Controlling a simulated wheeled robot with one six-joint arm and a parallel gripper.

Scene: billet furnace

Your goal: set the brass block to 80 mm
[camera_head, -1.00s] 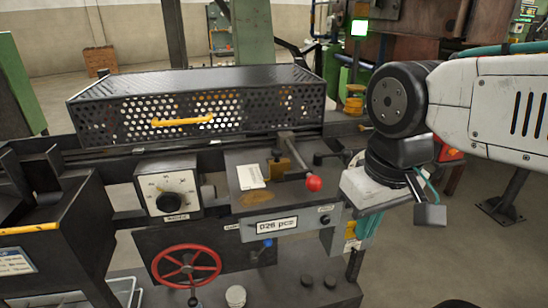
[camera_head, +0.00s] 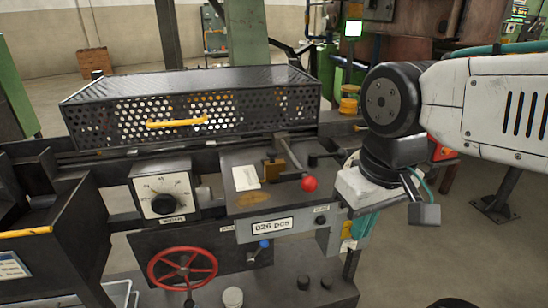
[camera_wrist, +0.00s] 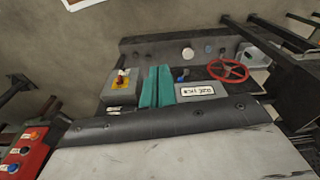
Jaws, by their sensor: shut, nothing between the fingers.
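The brass block (camera_head: 273,171) sits on the dark top plate of the machine, beside the lever with the red ball knob (camera_head: 309,184). A white card (camera_head: 246,177) with markings too small to read lies to its left. My gripper (camera_head: 364,225) hangs to the right of the machine's front, apart from the block. Its teal fingers are partly hidden under the white wrist housing. In the wrist view my gripper (camera_wrist: 157,87) shows its two teal fingers side by side, shut and empty. I cannot make out the block in the wrist view.
A perforated black guard (camera_head: 195,108) with a yellow handle stands behind the plate. A dial box (camera_head: 165,190), a display reading 026 pcs (camera_head: 272,226) and a red handwheel (camera_head: 183,268) are at the front. Open floor lies to the right.

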